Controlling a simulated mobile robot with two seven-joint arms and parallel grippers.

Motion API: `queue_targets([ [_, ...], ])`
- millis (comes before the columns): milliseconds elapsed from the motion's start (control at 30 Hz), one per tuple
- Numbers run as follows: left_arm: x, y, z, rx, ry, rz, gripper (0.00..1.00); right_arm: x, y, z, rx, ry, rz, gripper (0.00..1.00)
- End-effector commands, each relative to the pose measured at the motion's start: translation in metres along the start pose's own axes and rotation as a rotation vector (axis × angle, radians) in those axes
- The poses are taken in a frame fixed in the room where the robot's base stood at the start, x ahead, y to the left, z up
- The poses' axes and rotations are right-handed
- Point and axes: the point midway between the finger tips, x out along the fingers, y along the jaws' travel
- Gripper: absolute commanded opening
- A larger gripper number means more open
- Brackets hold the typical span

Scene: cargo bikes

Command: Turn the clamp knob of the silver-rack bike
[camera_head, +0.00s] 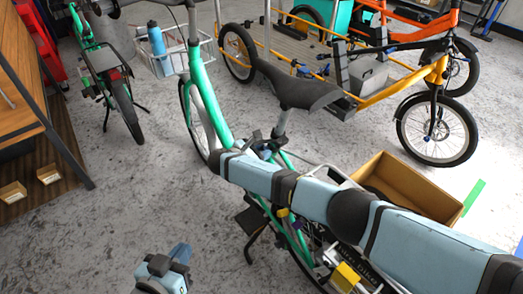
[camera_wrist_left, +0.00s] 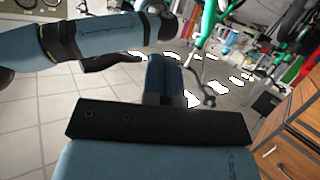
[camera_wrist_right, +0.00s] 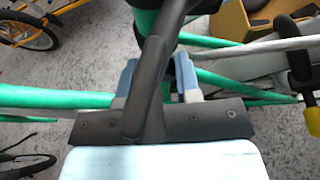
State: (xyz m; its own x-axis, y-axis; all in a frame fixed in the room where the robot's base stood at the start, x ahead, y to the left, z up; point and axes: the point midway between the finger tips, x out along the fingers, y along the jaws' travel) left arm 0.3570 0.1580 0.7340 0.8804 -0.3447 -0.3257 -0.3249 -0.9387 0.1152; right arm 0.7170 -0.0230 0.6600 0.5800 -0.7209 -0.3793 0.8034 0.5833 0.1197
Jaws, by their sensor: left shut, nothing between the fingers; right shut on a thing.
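The green bike (camera_head: 203,95) with a silver front rack (camera_head: 188,56) stands in the middle, under a black saddle (camera_head: 300,88). My right gripper (camera_head: 266,146) is at the seat-tube clamp below the saddle. In the right wrist view its two blue fingers (camera_wrist_right: 157,80) are at the green frame, shut on the clamp knob, which is mostly hidden behind a dark bar crossing in front. My left gripper (camera_head: 170,268) is low at the bottom left, shut and empty, apart from the bike. It also shows in the left wrist view (camera_wrist_left: 163,80).
A blue bottle (camera_head: 156,38) stands in the front rack. A cardboard box (camera_head: 415,188) is right of the bike. An orange-yellow cargo bike (camera_head: 400,75) stands behind, another green bike (camera_head: 100,60) at the left. A wooden shelf (camera_head: 20,110) borders the left. Floor between is clear.

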Motion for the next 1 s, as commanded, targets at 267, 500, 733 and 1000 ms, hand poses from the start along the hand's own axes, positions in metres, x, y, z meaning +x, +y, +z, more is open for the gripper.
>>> queue_targets([
  [267, -0.009, -0.012, 0.026, 0.010, -0.136, -0.042, 0.00, 0.000, -0.003, 0.001, 0.251, 0.001, 0.102, 0.07],
  [500, -0.009, -0.012, 0.028, 0.013, -0.137, -0.042, 0.00, 0.001, -0.003, 0.000, 0.308, 0.000, 0.127, 0.07],
  [733, -0.008, -0.012, 0.027, 0.013, -0.136, -0.041, 0.00, 0.001, -0.003, 0.000, 0.306, -0.001, 0.127, 0.47],
  [1000, -0.008, -0.011, 0.027, 0.013, -0.135, -0.040, 0.00, 0.001, -0.002, 0.000, 0.306, 0.000, 0.127, 0.57],
])
